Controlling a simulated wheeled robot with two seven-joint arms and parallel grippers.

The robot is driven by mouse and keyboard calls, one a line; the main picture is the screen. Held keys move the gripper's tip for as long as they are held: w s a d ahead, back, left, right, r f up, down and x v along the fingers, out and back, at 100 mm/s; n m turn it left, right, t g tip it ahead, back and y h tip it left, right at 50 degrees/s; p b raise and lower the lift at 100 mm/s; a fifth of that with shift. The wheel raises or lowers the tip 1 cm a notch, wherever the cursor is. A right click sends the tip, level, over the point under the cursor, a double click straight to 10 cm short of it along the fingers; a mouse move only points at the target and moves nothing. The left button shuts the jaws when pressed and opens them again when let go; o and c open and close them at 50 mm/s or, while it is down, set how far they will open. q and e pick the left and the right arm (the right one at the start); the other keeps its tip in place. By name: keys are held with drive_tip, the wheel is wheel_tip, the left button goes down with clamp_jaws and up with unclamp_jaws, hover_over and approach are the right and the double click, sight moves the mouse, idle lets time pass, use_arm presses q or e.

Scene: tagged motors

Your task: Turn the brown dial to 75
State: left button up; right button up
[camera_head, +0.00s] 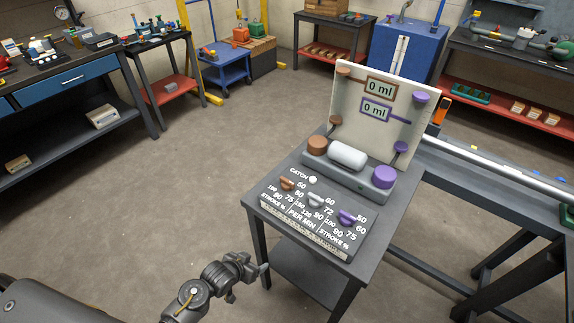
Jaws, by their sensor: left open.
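The brown dial (286,184) is a small knob at the left of the sloped dark control panel (322,238), with numbers from 50 to 100 around its front. Its exact setting is too small to tell. A grey dial (315,199) is in the middle and a purple dial (347,216) at the right. My left gripper (248,281) is open and empty, below and left of the panel, in front of the table and apart from the dials. My right gripper does not show.
A motor unit with a brown cap (317,144), a white cylinder (347,155) and a purple cap (385,176) stands behind the dials. A pale upright board (358,118) carries two "0 ml" displays. The floor left of the table (411,201) is clear.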

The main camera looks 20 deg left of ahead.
use_arm(q)
drive_tip(key=w+r, duration=0.1)
drive_tip(key=r, duration=0.4)
drive_tip(key=w+d+r+t+p, duration=0.1)
drive_tip(key=w+r, duration=0.1)
drive_tip(key=r, duration=0.4)
drive_tip(key=w+r+t+p, duration=0.1)
drive_tip(key=r, duration=0.5)
drive_tip(key=shift+w+d+r+m+h, duration=0.15)
drive_tip(key=shift+w+d+m+h, duration=0.15)
drive_tip(key=shift+w+m+h, duration=0.1)
drive_tip(key=m+t+h+p, duration=0.1)
drive_tip(key=t+h, duration=0.1)
approach(286, 182)
drive_tip(key=p+x, duration=0.2)
drive_tip(key=x, duration=0.7)
drive_tip(key=shift+w+d, duration=0.1)
drive_tip(key=shift+w, duration=0.2)
drive_tip(key=shift+w+d+f, duration=0.2)
drive_tip(key=shift+w+f, duration=0.05)
drive_tip(key=shift+w, duration=0.25)
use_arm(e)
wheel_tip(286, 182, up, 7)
use_arm(q)
drive_tip(key=shift+c, duration=0.4)
drive_tip(key=c, duration=0.9)
